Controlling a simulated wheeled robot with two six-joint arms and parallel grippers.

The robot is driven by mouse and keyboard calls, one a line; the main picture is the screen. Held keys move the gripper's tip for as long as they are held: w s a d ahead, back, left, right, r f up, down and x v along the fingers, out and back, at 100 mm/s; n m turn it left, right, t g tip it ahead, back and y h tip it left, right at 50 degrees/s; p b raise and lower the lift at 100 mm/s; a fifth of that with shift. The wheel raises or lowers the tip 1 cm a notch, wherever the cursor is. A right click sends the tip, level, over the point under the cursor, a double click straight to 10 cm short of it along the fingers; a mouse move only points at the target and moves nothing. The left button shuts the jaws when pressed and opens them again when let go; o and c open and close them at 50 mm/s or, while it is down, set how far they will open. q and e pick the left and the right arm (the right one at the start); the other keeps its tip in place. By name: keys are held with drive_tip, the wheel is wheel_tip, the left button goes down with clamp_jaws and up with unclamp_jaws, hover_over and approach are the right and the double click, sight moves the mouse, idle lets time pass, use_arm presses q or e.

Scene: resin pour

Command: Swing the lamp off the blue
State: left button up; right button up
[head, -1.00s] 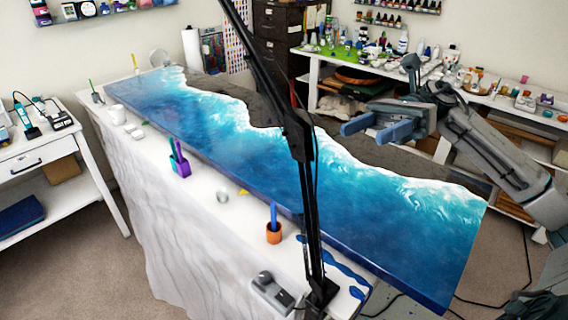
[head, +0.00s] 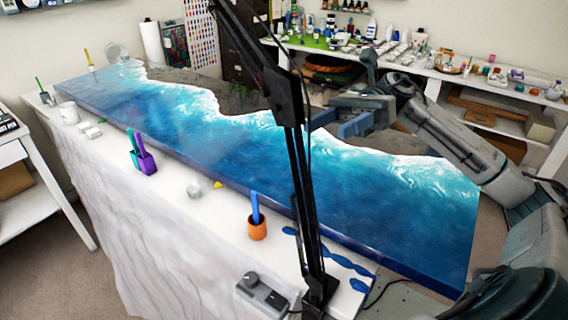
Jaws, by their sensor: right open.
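The black lamp (head: 300,165) is a jointed arm rising from a base at the near edge of the white-covered table. Its upper arm leans up and left out of the top of the head view, so its head is hidden. The lamp stands in front of the blue resin panel (head: 400,215) and crosses it in the picture. My right gripper (head: 340,122) is open and empty, with blue fingertips. It is over the panel's far side, just right of the lamp's elbow in the picture; I cannot tell the depth gap. My left gripper is out of view.
A crowded white shelf (head: 450,85) stands behind. A side table (head: 30,160) is at left.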

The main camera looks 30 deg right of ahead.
sight(292, 166)
drive_tip(key=a+p, duration=0.1)
drive_tip(key=a, duration=0.2)
drive_tip(key=s+a+p, duration=0.1)
drive_tip(key=a+p, duration=0.1)
drive_tip(key=a, duration=0.1)
drive_tip(key=s+a+p, duration=0.1)
drive_tip(key=a+p, duration=0.1)
drive_tip(key=a, duration=0.1)
drive_tip(key=shift+a+r, duration=0.15)
drive_tip(key=shift+a, duration=0.05)
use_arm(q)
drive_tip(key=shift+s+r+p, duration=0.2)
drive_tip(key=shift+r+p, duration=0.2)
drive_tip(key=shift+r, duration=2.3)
use_arm(e)
drive_tip(key=shift+s+a, duration=0.1)
drive_tip(key=shift+a, duration=0.55)
clamp_jaws()
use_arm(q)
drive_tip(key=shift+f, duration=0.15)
use_arm(e)
drive_tip(key=shift+d+f, duration=0.1)
drive_tip(key=shift+f, duration=0.1)
